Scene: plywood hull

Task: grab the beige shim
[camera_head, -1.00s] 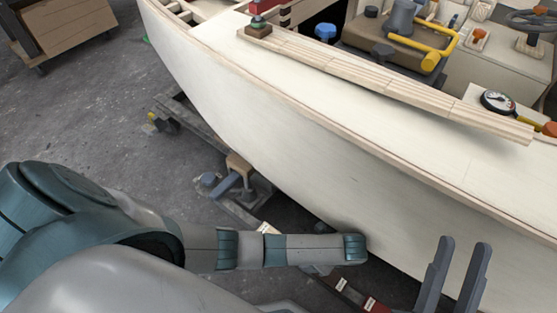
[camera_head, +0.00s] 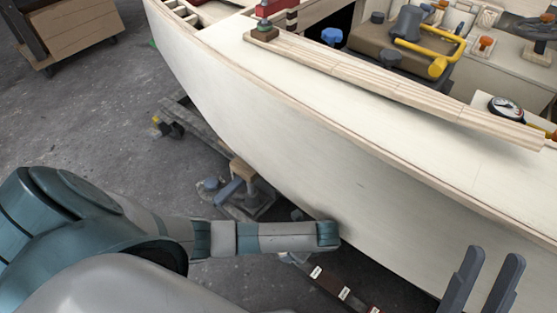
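I cannot surely pick out the beige shim. A small tan wooden block (camera_head: 243,170) sits on top of a stand beside the hull, and a long pale wooden strip (camera_head: 390,84) lies along the hull's upper edge; I cannot tell whether either is it. My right gripper (camera_head: 493,254) is at the lower right, in front of the hull side. Its two grey fingers are apart with nothing between them. My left arm (camera_head: 275,236) reaches in from the left and ends in front of the hull's lower side. Its gripper fingers do not show.
The pale plywood hull (camera_head: 330,140) fills the middle and right. A yellow-handled tool (camera_head: 437,66), a gauge (camera_head: 505,107) and a blue knob (camera_head: 332,36) are on it. Dark red bars with white labels (camera_head: 343,292) lie low beneath it. A wooden crate (camera_head: 75,35) stands far left; grey floor between is open.

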